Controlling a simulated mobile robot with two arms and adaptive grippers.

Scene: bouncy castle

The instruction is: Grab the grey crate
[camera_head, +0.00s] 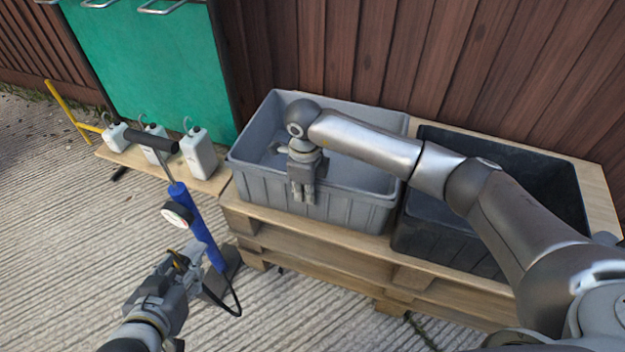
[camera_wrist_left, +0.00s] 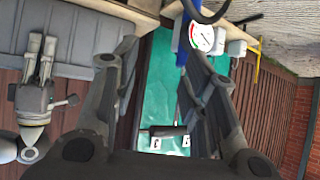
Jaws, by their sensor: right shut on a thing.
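The grey crate (camera_head: 345,205) is an open-topped plastic box on the left part of a wooden pallet stack. Its left part also shows in the left wrist view (camera_wrist_left: 85,38). My right gripper (camera_head: 303,197) is at the crate's front wall, fingers pointing down, shut on the wall at the rim. The inner side of that grip is hidden. My left gripper (camera_head: 183,262) is low at the left, in front of the pallets and apart from the crate. Its fingers stand wide apart with nothing between them in the left wrist view (camera_wrist_left: 160,58).
A black crate (camera_head: 440,235) stands right of the grey one, under my right arm. A blue pump (camera_head: 198,225) with a gauge stands close to my left gripper. White canisters (camera_head: 200,155) sit on a low board at left. A wooden fence (camera_head: 350,50) rises behind.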

